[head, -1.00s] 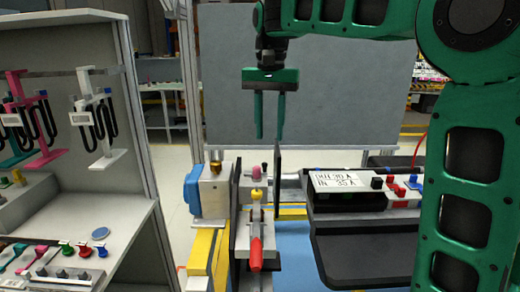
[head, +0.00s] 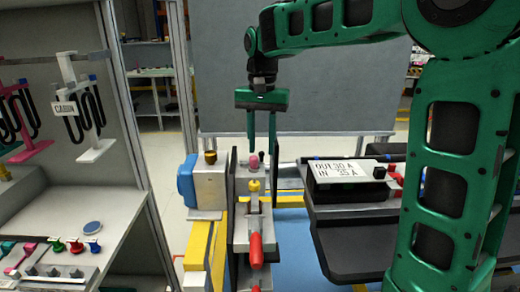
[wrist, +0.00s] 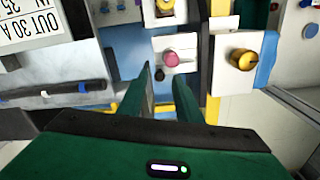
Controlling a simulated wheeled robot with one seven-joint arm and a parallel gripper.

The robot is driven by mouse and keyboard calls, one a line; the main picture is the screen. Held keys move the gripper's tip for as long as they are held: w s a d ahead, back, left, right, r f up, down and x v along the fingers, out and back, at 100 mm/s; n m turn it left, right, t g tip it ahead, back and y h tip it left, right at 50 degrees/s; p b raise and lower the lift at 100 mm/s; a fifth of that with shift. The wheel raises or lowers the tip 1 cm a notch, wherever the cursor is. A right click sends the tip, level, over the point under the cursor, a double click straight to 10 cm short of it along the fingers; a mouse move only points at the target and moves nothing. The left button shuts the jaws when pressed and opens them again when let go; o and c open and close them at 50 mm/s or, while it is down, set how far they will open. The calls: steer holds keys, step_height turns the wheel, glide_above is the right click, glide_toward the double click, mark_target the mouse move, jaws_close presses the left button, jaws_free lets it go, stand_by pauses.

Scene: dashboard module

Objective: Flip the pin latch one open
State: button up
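A narrow fixture (head: 241,225) carries a pink round knob (head: 253,161), a yellow knob (head: 254,186) in front of it and a red handle (head: 256,250) nearest me. I cannot tell which part is pin latch one. My gripper (head: 261,146) points down, fingers apart and empty, over the far end of the fixture near the pink knob. In the wrist view my gripper (wrist: 165,70) has its fingertips close to the pink knob (wrist: 171,58), which sits on a white block. Contact is not visible. The yellow knob (wrist: 165,6) is partly cut off at the top.
A blue-and-white box (head: 203,185) with a dark gold knob stands left of the fixture. A dark upright plate (head: 233,185) lies between them. At right is a labelled power module (head: 350,176) on a dark tray. A shelf unit (head: 110,190) stands at far left.

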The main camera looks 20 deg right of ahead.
steer(key=shift+f, duration=0.85)
jaws_close()
